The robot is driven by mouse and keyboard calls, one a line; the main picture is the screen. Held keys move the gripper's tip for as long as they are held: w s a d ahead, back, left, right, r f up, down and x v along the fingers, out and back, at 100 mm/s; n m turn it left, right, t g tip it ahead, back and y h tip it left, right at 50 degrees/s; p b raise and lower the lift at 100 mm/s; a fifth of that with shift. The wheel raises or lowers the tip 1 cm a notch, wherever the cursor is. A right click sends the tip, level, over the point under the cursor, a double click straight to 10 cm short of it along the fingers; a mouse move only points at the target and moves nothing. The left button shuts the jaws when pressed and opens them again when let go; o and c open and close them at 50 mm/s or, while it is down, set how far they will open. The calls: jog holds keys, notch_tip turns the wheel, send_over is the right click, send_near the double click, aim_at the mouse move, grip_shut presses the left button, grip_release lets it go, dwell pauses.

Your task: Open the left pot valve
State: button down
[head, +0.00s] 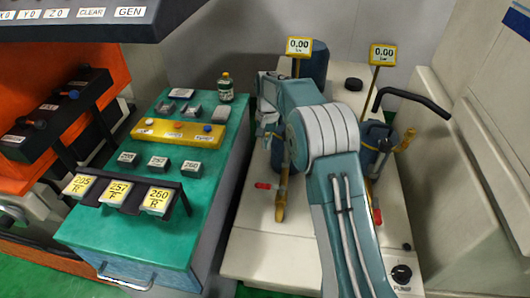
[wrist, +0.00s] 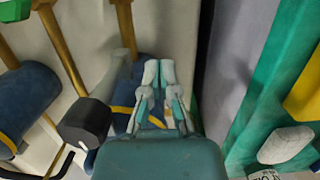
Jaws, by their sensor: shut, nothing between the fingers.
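A brass, lever-like part (head: 281,200), possibly the left pot valve, stands left of my arm. The right pot (head: 371,143) has a brass handle (head: 405,140) beside it. My gripper (head: 268,118) is partly hidden by my arm, beside the left pot area. In the wrist view my gripper (wrist: 158,72) is shut and empty, its pale fingertips together in front of a blue pot (wrist: 118,98) with a yellow band. Contact cannot be told.
Two gauges reading 0.00, left (head: 299,46) and right (head: 382,54), stand on brass posts. A black bent handle (head: 412,97) is at the right. A green cabinet (head: 215,200) with blocks and a bottle (head: 226,88) is left. A black cylinder (wrist: 85,122) is near my gripper.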

aim_at(261, 185)
jog(key=s+a+f, duration=0.1)
jog(key=s+f, duration=0.4)
jog(key=f, duration=0.4)
jog(key=shift+f, duration=0.3)
jog(key=shift+s+a+n, duration=0.2)
jog(key=shift+s+n, duration=0.2)
jog(key=shift+n, duration=0.4)
jog(key=shift+s+a+n+h, duration=0.2)
jog(key=shift+s+n, duration=0.2)
jog(key=shift+n, duration=0.3)
jog(key=shift+s+a+n+h, duration=0.1)
jog(key=shift+s+n+h, duration=0.1)
jog(key=shift+s+n, duration=0.35)
jog(key=s+d+n+t+h, duration=0.1)
jog(key=s+d+n, duration=0.2)
jog(key=n, duration=1)
jog(key=s, duration=0.3)
jog(key=shift+s+d+t+h, duration=0.2)
jog(key=shift+s+t+h, duration=0.1)
jog(key=shift+h, duration=0.1)
jog(key=shift+d, duration=0.1)
